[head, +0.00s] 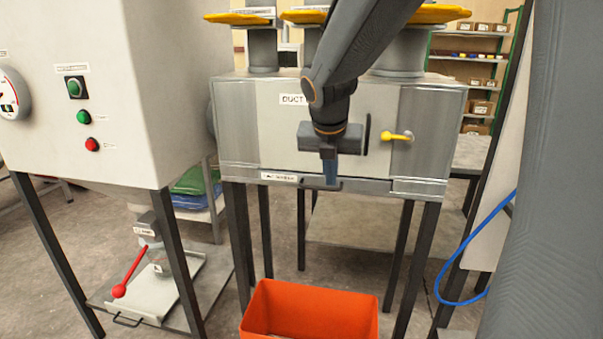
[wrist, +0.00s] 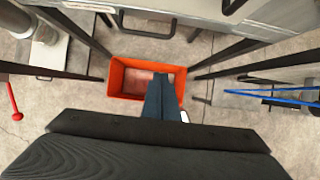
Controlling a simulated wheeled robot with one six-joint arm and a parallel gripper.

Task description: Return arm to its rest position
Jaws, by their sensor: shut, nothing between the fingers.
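My gripper (head: 330,172) hangs from my dark arm in front of the grey duct box (head: 280,130), pointing down. Its blue fingers are closed together with nothing between them. It also shows in the wrist view (wrist: 161,90), where its fingers overlap the near part of an orange bin (wrist: 120,82). The same orange bin (head: 310,310) stands on the floor below the gripper in the head view. The gripper is well above the bin and apart from it.
A white machine (head: 90,90) with buttons and a red lever (head: 130,272) stands at the left. The duct box has a yellow handle (head: 397,136) and dark legs. A blue hose (head: 450,300) loops at the right. Shelves (head: 480,60) stand behind.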

